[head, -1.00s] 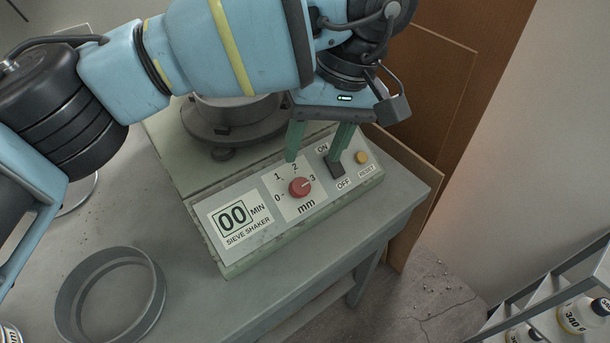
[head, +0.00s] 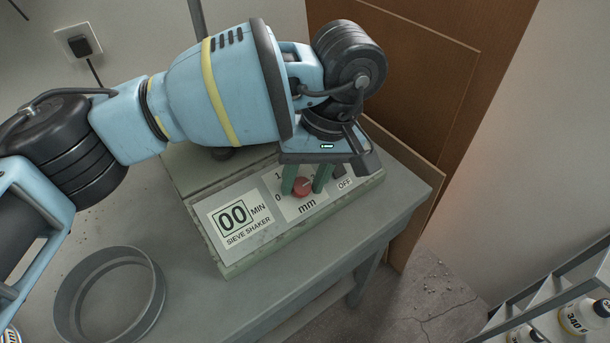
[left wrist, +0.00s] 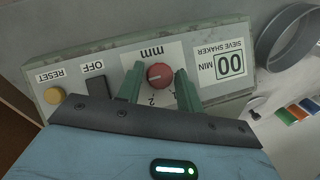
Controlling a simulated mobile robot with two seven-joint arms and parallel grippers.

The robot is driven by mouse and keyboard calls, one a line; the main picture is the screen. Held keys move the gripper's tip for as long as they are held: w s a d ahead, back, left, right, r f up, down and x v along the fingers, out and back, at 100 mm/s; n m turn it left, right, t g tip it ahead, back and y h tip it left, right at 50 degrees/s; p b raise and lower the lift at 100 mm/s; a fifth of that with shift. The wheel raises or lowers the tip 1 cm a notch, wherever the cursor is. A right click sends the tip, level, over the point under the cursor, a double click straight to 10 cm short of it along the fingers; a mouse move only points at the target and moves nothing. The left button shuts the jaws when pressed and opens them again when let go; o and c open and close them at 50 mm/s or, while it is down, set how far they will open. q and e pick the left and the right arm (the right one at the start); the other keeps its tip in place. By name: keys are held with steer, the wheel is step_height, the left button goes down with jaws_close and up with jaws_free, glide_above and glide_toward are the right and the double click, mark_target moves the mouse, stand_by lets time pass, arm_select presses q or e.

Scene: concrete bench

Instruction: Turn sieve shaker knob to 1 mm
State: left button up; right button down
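The sieve shaker panel (head: 240,262) lies on the bench with a red knob (head: 302,187) on its mm scale. The knob's pale pointer mark seems to face the 3 side; the 0 and 1 labels show, while 2 and 3 are covered in the head view. My left gripper (head: 304,183) is over the panel, its green fingers on either side of the knob. In the left wrist view the knob (left wrist: 160,76) sits between the fingertips, with narrow gaps that look open. My right gripper is not in view.
The OFF switch (left wrist: 97,87) and yellow RESET button (left wrist: 54,95) are close beside the left gripper. A grey sieve ring (head: 110,300) stands on the bench at left. A shelf with bottles (head: 578,318) is at lower right.

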arm_select(q)
steer(key=c, duration=0.6)
